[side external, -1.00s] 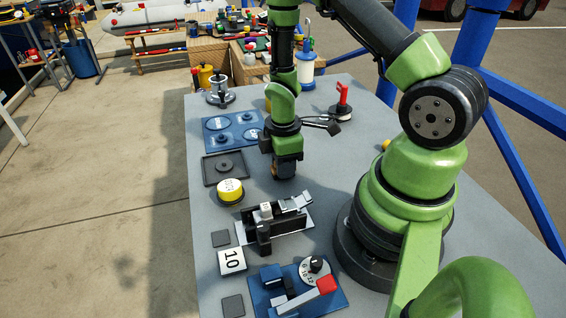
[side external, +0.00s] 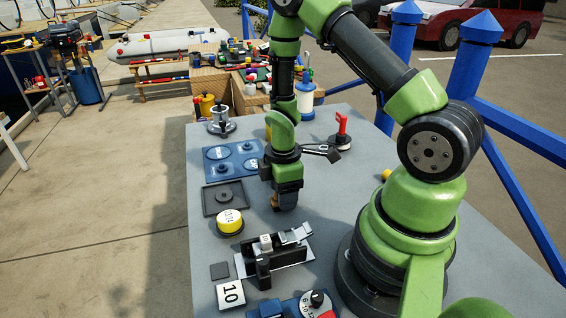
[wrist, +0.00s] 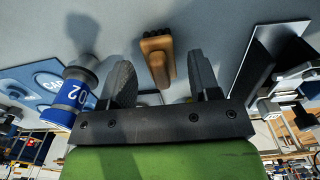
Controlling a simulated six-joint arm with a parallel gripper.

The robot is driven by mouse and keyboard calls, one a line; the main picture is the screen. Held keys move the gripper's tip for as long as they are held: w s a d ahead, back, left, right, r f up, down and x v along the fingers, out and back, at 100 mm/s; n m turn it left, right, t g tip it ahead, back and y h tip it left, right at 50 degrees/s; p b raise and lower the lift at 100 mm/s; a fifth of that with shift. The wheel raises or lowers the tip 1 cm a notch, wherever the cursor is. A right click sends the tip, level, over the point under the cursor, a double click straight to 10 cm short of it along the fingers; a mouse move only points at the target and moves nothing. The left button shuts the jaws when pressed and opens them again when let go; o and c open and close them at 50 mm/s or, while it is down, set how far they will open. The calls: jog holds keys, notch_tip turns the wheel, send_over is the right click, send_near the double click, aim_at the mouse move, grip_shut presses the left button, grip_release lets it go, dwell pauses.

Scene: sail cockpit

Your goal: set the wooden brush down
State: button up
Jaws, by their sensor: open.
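The wooden brush (wrist: 157,60) is a small brown block with a dark bristle end at its upper edge in the wrist view. It shows between my two fingers, with grey tabletop on both sides. In the side external view only a brown sliver of it (side external: 275,202) shows beside the fingers, low over the table. My gripper (side external: 287,206) points down near the middle of the grey table (side external: 330,188). In the wrist view my gripper (wrist: 161,75) has its fingers spread, with gaps beside the brush. Whether the brush touches the table is hard to tell.
A yellow-topped round part (side external: 230,221) and a dark square tray (side external: 224,197) lie left of my gripper. A metal clamp fixture (side external: 275,254) stands in front. A blue plate (side external: 233,160) and a red-handled part (side external: 342,130) are behind. Bare table lies to the right.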

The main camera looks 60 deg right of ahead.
jog(key=s+a+r+m+t, duration=0.1)
jog(key=a+r+m+t, duration=0.15)
jog(key=r, duration=0.95)
jog(key=s+a+r+m+t, duration=0.2)
jog(key=a+r+m, duration=0.15)
jog(key=r, duration=0.75)
jog(key=s+a+r+m+t+y, duration=0.2)
jog(key=s+a+r+m, duration=0.2)
jog(key=s+r+m, duration=0.2)
jog(key=shift+s+a+m+t, duration=0.25)
jog(key=shift+m+t, duration=0.1)
jog(key=shift+m, duration=0.15)
